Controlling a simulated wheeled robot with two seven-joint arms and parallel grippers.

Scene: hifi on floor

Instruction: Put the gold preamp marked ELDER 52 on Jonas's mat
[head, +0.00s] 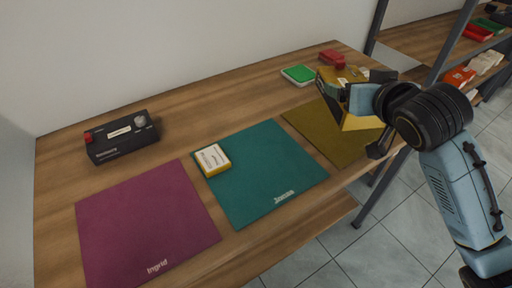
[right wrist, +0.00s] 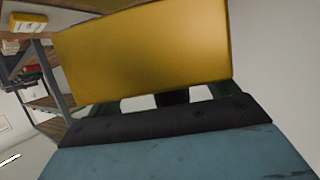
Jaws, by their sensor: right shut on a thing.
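A gold box (head: 359,122), which looks like the preamp, is held tilted in my right gripper (head: 362,98) above the olive mat. Its plain gold face (right wrist: 145,50) fills much of the right wrist view; I cannot read ELDER 52 on it. My right gripper is shut on it. Jonas's mat (head: 258,192) is the teal one in the middle of the table, with a name at its front edge that is small but looks like Jonas. A small yellow and white box (head: 212,159) lies on its back left corner. My left gripper is not in view.
A magenta mat (head: 146,222) marked Ingrid lies left, an olive mat (head: 325,134) right. A black unit (head: 122,137) with a knob stands behind the magenta mat. A green box (head: 298,75) and red box (head: 332,59) are at the back. A shelf (head: 427,45) stands right.

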